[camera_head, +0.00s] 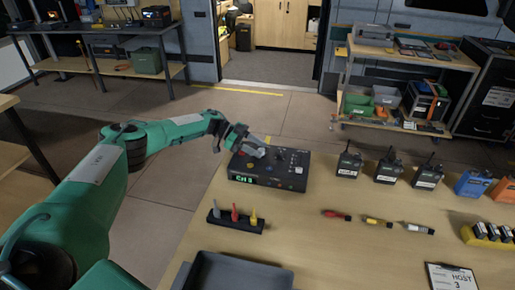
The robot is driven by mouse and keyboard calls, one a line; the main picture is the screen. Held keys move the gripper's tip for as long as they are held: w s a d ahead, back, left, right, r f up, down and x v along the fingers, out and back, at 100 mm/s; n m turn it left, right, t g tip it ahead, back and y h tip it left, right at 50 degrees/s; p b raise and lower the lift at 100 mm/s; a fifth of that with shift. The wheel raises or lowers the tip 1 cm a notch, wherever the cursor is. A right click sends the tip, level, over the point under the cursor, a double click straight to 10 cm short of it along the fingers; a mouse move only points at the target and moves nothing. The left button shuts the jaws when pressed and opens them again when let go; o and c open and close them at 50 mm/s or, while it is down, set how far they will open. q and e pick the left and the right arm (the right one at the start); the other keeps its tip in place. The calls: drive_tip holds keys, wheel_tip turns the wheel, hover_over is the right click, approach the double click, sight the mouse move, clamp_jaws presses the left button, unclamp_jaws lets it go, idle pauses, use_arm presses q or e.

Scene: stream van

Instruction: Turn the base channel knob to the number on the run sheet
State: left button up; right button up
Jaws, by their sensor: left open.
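The black base unit (262,180) sits at the far left part of the wooden table. Its green display (243,179) shows CH and a digit, which looks like 8 but is small. My left gripper (256,151) is open, over the unit's upper left part, and covers some of its top. I cannot tell which control is the channel knob, or whether the fingers touch it. The run sheet (452,277) is on a clipboard at the front right, cut off by the frame's lower edge; a large 3 shows on it. My right gripper is out of view.
Several radios (387,170) stand along the table's back right. A black holder (236,221) with colored pegs and a grey tray (238,274) lie in front of the unit. Markers (378,222) lie mid-table.

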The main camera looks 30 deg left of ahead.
use_arm(q)
drive_tip(key=b+v, duration=0.2)
drive_tip(key=v, duration=1.1)
drive_tip(key=shift+a+b, duration=0.2)
drive_tip(key=shift+b, duration=0.2)
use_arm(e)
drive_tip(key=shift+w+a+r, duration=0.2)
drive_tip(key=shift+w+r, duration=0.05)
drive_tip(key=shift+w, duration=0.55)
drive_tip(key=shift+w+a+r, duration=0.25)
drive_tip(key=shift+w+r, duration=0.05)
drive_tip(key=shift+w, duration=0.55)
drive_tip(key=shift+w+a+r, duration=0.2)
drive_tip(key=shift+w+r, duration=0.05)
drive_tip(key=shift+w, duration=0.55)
use_arm(q)
drive_tip(key=shift+r, duration=0.1)
